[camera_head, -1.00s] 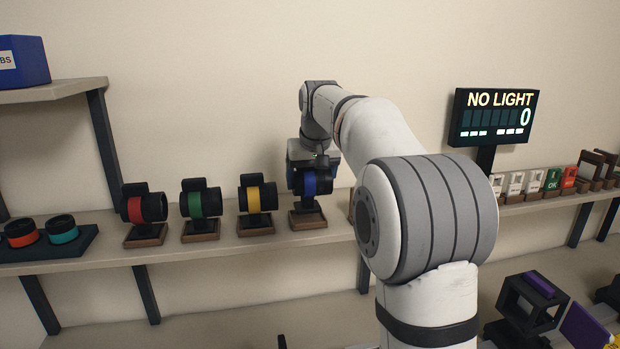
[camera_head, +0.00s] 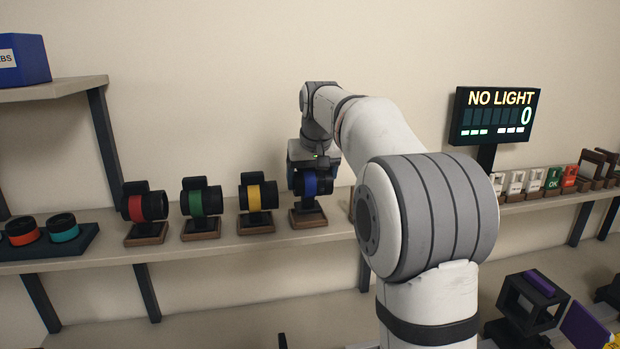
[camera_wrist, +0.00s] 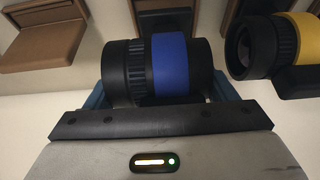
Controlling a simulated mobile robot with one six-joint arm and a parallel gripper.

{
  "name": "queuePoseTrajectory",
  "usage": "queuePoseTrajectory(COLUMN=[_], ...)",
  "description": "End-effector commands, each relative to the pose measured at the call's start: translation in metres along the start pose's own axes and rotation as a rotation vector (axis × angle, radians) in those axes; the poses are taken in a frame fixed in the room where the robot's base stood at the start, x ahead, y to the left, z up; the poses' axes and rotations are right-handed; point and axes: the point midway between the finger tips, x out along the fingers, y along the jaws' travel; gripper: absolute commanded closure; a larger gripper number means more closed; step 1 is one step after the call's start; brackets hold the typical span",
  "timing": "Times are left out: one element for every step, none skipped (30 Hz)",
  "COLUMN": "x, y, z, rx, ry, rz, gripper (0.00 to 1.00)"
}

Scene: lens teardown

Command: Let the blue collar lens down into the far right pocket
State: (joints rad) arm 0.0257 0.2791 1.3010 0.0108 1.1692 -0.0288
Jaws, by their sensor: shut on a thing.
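The blue collar lens (camera_head: 311,183) is black with a blue band and lies with its barrel level. It is at the right end of a row of lenses on the shelf, just over a wooden-based stand (camera_head: 308,218). I cannot tell whether it rests on that stand. My gripper (camera_head: 312,163) comes from above and is shut on the lens. The wrist view shows the lens (camera_wrist: 170,70) between the two blue-grey fingers (camera_wrist: 160,92). The far right pocket cannot be made out in either view.
Red (camera_head: 145,206), green (camera_head: 202,201) and yellow (camera_head: 258,195) collar lenses stand left of the blue one, the yellow one closest. A dark tray (camera_head: 85,240) with orange and teal banded lenses is at far left. A display (camera_head: 494,116) reads "NO LIGHT 0".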

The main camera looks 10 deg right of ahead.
Motion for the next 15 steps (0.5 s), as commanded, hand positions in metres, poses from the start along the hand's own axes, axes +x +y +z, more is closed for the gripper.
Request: queuePoseTrajectory(x=[0.0002, 0.0006, 0.0011, 0.0015, 0.0019, 0.0024, 0.0028, 0.0032, 0.0038, 0.0042, 0.0046, 0.0051, 0.0055, 0.0059, 0.0065], y=[0.0001, 0.0002, 0.0002, 0.0003, 0.0003, 0.0003, 0.0004, 0.0004, 0.0004, 0.0004, 0.0005, 0.0005, 0.0006, 0.0006, 0.0006], z=[0.0001, 0.0002, 0.0005, 0.0006, 0.0008, 0.001, 0.0012, 0.0013, 0.0016, 0.0017, 0.0019, 0.0021, 0.0023, 0.0024, 0.0026], rx=[0.0, 0.0, 0.0, 0.0, 0.0, 0.0, 0.0, 0.001, 0.001, 0.001, 0.001, 0.001, 0.001, 0.001, 0.001], ry=[0.002, 0.002, 0.002, 0.002, 0.002, 0.002, 0.002, 0.002, 0.002, 0.002, 0.002, 0.003, 0.003, 0.003, 0.003], rz=[0.0, 0.0, 0.0, 0.0, 0.0, 0.0, 0.0, 0.0, 0.0, 0.0, 0.0, 0.0, 0.0, 0.0, 0.0], gripper=[0.58, 0.58, 0.58, 0.58, 0.58, 0.58, 0.58, 0.58, 0.58, 0.58, 0.58, 0.58, 0.58, 0.58, 0.58])
